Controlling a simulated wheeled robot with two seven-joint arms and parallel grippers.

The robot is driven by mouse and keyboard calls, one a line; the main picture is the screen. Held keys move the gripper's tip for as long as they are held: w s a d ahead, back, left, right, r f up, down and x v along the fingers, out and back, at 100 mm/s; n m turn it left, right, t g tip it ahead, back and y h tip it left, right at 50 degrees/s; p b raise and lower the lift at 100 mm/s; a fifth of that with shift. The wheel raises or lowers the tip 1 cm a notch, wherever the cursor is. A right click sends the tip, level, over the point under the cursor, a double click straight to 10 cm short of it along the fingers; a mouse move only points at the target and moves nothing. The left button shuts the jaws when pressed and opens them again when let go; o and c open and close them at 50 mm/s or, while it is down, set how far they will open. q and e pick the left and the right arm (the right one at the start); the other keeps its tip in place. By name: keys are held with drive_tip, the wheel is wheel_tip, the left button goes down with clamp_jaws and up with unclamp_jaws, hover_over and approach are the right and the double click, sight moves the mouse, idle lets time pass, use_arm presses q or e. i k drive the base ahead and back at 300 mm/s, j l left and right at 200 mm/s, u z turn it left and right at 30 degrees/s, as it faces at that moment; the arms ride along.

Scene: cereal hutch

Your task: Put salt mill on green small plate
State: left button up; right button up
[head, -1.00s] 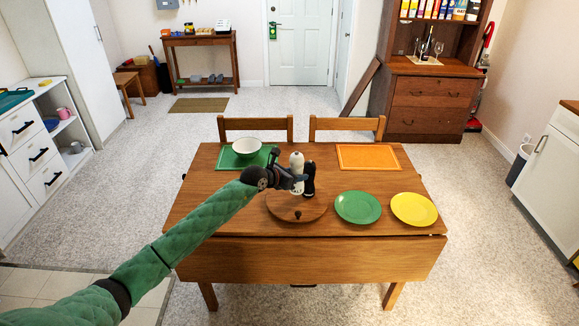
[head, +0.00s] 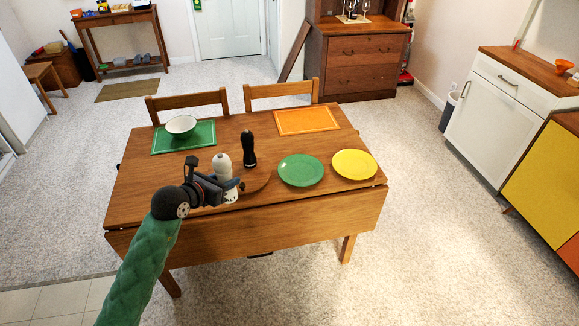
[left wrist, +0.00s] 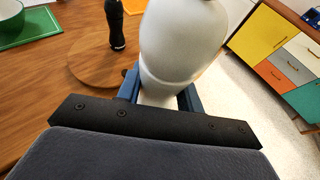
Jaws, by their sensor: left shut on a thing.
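The white salt mill (head: 222,165) is upright in my left gripper (head: 232,187), which is shut on it. In the left wrist view the mill (left wrist: 178,45) fills the middle, between the blue fingers. The mill is in front of the round wooden board, toward the table's front edge; whether it touches the table I cannot tell. The small green plate (head: 301,170) lies empty on the table to the right of the gripper. My right gripper is not in view.
A black mill (head: 249,149) stands on the round wooden board (head: 258,182). A yellow plate (head: 354,164) lies right of the green one. An orange mat (head: 307,121) lies at the back right.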

sight(302, 171)
drive_tip(key=i+l+u, duration=0.1)
drive_tip(key=l, duration=0.35)
drive_tip(key=i+l+u, duration=0.1)
drive_tip(key=l, duration=0.4)
drive_tip(key=i+l+u, duration=0.15)
drive_tip(key=l, duration=0.35)
drive_tip(key=i+l+u, duration=0.1)
drive_tip(key=l, duration=0.4)
drive_tip(key=i+j, duration=0.05)
